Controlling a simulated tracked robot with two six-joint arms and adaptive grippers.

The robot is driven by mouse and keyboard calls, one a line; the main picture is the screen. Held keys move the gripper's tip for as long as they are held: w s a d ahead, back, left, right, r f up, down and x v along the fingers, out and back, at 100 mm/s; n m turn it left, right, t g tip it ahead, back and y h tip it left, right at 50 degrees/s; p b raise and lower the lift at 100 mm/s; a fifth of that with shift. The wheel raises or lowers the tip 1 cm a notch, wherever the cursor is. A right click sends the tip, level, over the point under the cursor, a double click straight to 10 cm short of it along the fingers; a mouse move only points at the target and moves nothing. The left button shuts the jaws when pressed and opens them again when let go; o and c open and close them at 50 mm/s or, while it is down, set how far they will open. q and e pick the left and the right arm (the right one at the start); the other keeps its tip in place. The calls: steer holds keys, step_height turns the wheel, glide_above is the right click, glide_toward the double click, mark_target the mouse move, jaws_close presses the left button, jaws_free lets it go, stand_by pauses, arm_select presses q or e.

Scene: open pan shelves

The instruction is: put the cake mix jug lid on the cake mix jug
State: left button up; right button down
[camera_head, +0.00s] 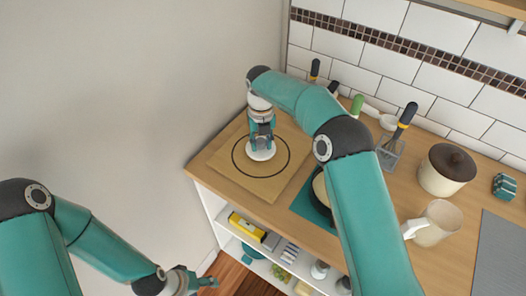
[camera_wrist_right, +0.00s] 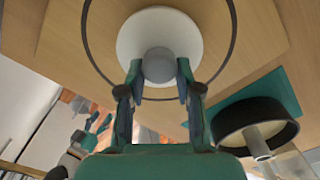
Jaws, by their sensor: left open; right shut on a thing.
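The white round cake mix jug lid (camera_head: 262,150) is at the marked circle on a wooden board at the counter's left end. My right gripper (camera_head: 262,133) is shut on its grey knob. The wrist view shows the lid (camera_wrist_right: 130,35) and the knob between the fingertips of the right gripper (camera_wrist_right: 158,76). I cannot tell whether the lid touches the board. The cake mix jug (camera_head: 436,224), beige with a white handle, stands upright at the counter's right front. My left gripper (camera_head: 193,283) is open and empty, low in front of the counter.
A pan (camera_head: 320,190) on a teal mat is partly hidden by my right arm. A grey mat (camera_head: 500,262) lies at the right. Shelves below hold several items.

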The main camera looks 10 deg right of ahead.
steer(key=shift+w+r, duration=0.1)
steer(key=shift+r, duration=1.5)
steer(key=shift+a, duration=0.15)
